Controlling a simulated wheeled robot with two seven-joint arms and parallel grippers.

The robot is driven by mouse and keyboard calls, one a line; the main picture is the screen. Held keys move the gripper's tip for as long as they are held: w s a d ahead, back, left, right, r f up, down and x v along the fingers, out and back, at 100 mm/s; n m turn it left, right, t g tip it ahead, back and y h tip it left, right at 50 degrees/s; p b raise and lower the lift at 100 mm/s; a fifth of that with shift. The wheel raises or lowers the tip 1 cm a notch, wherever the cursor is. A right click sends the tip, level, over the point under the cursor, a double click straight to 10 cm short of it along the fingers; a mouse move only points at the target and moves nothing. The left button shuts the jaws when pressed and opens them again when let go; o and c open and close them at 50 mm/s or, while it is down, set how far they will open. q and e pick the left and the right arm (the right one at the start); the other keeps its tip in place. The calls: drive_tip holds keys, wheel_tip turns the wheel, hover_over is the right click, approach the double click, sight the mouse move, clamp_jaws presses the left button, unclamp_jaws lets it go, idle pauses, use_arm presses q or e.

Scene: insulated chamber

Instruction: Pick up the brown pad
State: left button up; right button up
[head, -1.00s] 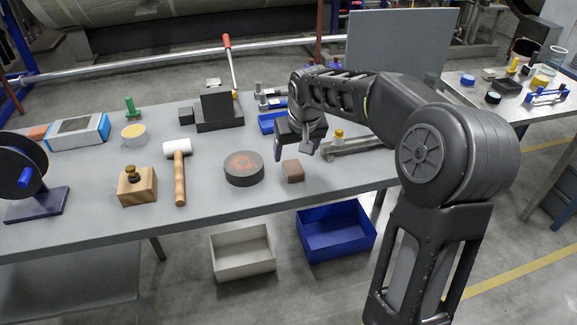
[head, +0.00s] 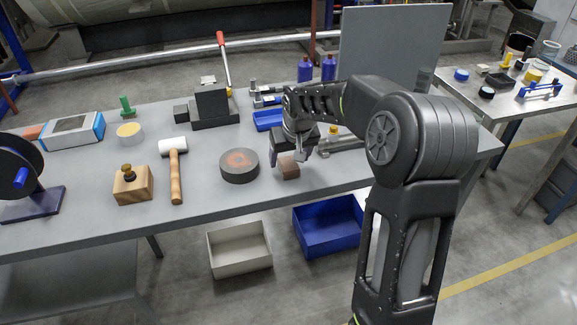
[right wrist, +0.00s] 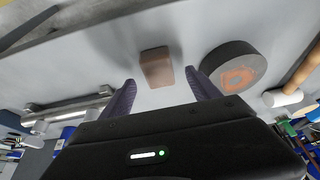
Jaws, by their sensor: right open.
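The brown pad (head: 288,168) is a small reddish-brown block on the grey table near its front edge, right of a dark round disc. My right gripper (head: 296,158) is just above the pad, pointing down, with its fingers apart. In the right wrist view the pad (right wrist: 156,68) lies ahead of and between the two open fingertips (right wrist: 160,90), with nothing held. One finger partly covers the pad's edge in the head view. My left gripper is in neither view.
The dark disc (head: 239,165) with an orange patch stands close left of the pad. A mallet (head: 175,172) and a wooden block (head: 134,187) lie further left. Behind are a blue tray (head: 267,120) and a metal bar fixture (head: 342,145). A white bin (head: 240,268) and a blue bin (head: 330,238) stand below.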

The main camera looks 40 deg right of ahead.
sight(289, 163)
drive_tip(key=shift+x, duration=1.5)
drive_tip(key=c, duration=1.4)
drive_tip(key=shift+r, duration=0.15)
wheel_tip(289, 163, up, 10)
drive_tip(key=shift+f, duration=0.1)
